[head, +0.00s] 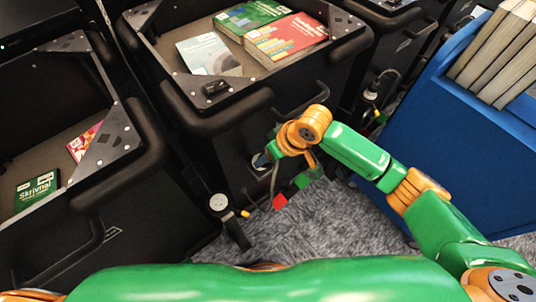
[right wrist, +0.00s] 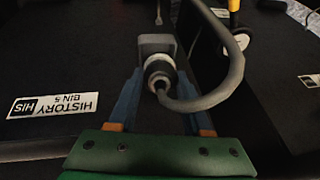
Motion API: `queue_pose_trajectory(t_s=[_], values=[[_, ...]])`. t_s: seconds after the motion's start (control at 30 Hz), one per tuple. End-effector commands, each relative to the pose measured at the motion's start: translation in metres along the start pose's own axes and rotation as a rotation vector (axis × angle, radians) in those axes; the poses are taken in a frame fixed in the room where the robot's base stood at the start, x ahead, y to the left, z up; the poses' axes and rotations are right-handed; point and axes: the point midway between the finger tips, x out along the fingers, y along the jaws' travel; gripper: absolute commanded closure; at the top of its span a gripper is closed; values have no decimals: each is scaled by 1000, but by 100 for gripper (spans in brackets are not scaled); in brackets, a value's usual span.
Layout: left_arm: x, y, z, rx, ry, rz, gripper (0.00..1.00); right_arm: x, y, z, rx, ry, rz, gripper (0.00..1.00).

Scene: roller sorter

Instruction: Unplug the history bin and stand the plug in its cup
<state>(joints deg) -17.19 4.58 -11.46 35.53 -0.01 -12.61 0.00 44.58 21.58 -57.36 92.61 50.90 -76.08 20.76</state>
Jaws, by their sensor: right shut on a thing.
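In the head view my right gripper (head: 264,160) is low at the front of the middle black bin (head: 190,95). In the right wrist view my right gripper (right wrist: 158,95) has its blue fingers shut on the plug (right wrist: 160,75), from which a thick grey cable (right wrist: 237,65) loops right. The plug is at a grey socket block (right wrist: 157,43); I cannot tell whether it is seated. I cannot make out the cup. My left gripper is out of view.
Books (head: 285,37) lie in the middle bin. Another black bin (head: 120,175) stands at the left with books inside. A blue shelf unit (head: 450,130) stands at the right. A caster with a yellow tab (head: 245,213) is near the gripper. Grey carpet (head: 320,225) is free in front.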

Motion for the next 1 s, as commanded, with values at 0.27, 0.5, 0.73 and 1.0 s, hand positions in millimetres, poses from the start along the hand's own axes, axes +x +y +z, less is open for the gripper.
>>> queue_pose_trajectory(t_s=[0.27, 0.5, 0.73, 1.0], values=[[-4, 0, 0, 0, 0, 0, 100, -2, 0, -1, 0, 1, 0, 100], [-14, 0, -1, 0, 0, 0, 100, -2, -14, 0, -1, 0, -1, 100], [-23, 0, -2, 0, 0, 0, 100, 0, -30, 2, -1, 0, -2, 100], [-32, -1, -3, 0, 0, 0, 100, 4, -48, 6, 0, -1, -1, 100]])
